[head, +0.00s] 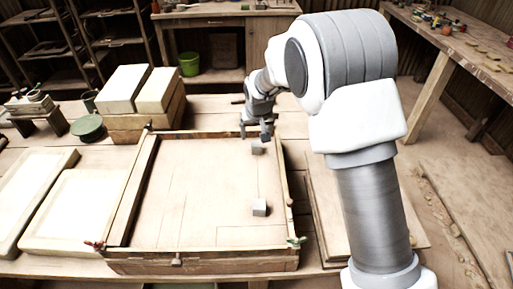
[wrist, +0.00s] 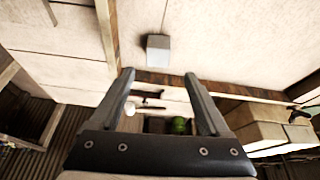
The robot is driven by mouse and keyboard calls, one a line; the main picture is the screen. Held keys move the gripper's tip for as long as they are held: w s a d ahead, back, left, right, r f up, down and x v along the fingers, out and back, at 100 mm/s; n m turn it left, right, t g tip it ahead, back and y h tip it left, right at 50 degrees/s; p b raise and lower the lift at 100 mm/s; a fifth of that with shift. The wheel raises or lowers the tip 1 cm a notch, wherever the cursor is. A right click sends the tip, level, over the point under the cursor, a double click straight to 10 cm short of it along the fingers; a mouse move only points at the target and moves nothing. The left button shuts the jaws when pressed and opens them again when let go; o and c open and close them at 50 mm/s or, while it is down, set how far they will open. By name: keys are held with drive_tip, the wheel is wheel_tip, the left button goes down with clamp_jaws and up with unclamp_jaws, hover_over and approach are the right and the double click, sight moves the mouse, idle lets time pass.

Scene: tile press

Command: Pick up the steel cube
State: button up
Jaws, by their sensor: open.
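Two small grey cubes lie in the shallow wooden frame (head: 292,215) on the table, and I cannot tell for sure which is steel. The far cube (head: 257,148) sits near the frame's back right corner. The nearer cube (head: 260,208) lies toward the front right and looks lighter on top. My gripper (head: 258,133) is open and empty above the frame's back edge, just behind and above the far cube. In the wrist view, one cube (wrist: 158,48) lies beyond the open fingertips (wrist: 159,76), roughly centred between them and apart from them.
The frame's wooden walls stand around the cubes, with the back wall (wrist: 150,79) close to my gripper. Pale blocks on a wooden stack (head: 150,120) stand at the back left. Pale slabs (head: 75,210) lie left of the frame. The frame's middle is clear.

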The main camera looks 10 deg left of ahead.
sight(257, 143)
drive_tip(key=shift+s+d+x, duration=0.1)
drive_tip(key=shift+x, duration=0.95)
drive_tip(key=shift+s+d+x, duration=0.1)
drive_tip(key=shift+x, duration=0.95)
drive_tip(key=shift+s+d+x, duration=0.1)
drive_tip(key=shift+s+x, duration=0.05)
drive_tip(key=shift+x, duration=0.9)
drive_tip(key=shift+f, duration=0.2)
clamp_jaws()
